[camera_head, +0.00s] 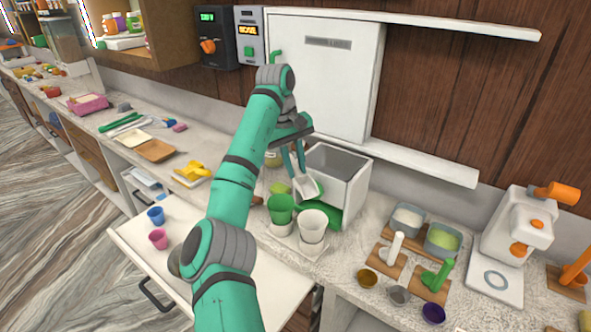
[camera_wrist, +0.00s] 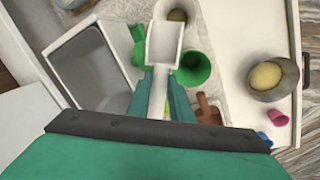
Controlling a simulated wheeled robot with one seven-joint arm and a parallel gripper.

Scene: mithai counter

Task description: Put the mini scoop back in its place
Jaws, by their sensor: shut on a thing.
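The white mini scoop (camera_head: 306,187) is in my gripper (camera_head: 297,168), held above the counter just in front of the grey-lined bin (camera_head: 346,178). In the wrist view my gripper (camera_wrist: 160,98) is shut on the handle of the scoop (camera_wrist: 164,42), and the square scoop head points away from the fingers. The green cup (camera_head: 281,208) and the white cup (camera_head: 313,226) stand close below. The green cup also shows in the wrist view (camera_wrist: 196,68), beside the scoop head. A green object (camera_head: 330,215) lies partly hidden behind the cups.
An open drawer (camera_head: 128,236) juts out at the left, holding a blue cup (camera_head: 156,215) and a pink cup (camera_head: 158,238). Wooden stands with a white tool (camera_head: 395,247) and a green tool (camera_head: 437,275) sit to the right. A white shelf (camera_head: 430,163) overhangs the counter.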

